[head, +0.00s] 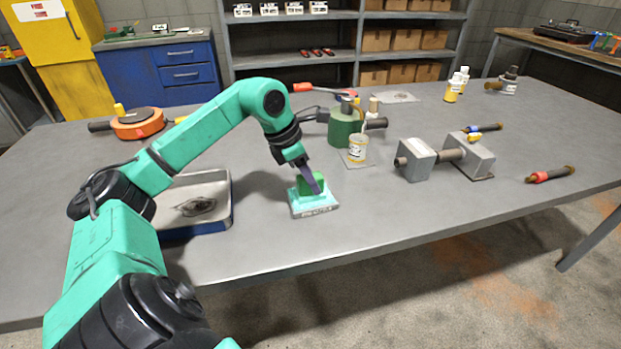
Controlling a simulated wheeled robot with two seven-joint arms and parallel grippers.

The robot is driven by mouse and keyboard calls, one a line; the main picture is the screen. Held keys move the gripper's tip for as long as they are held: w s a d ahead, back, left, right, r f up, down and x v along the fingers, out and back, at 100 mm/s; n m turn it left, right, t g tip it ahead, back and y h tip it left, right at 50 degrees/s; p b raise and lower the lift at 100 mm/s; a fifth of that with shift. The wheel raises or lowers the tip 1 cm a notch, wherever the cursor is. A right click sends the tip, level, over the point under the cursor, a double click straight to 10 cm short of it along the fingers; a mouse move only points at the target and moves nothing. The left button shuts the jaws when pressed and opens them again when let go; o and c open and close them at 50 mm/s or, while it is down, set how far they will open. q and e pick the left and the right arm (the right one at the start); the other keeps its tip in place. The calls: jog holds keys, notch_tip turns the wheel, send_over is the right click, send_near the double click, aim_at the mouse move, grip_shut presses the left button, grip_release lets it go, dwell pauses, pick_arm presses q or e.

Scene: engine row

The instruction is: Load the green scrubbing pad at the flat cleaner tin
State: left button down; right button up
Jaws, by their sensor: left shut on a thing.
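A green scrubbing pad (309,185) is in the jaws of my left gripper (314,182), in the middle of the head view. The pad is right at the flat cleaner tin (315,211), a low pale tin with a light turquoise surface, near the table's front edge. The pad appears to touch the turquoise surface, but I cannot tell how firmly. The gripper comes down from above and hides part of the pad. My right gripper is not in view.
A metal tray (228,208) with a dark stain stands left of the tin. A green motor (344,127) and a yellow-labelled cup (358,149) stand behind it. Grey blocks on a shaft (417,161) stand to the right.

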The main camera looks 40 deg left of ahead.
pick_arm(q)
jog(key=shift+f, duration=0.1)
dwell(0.3)
notch_tip(320, 180, up, 7)
jog(key=p, duration=0.6)
jog(key=shift+p, duration=0.4)
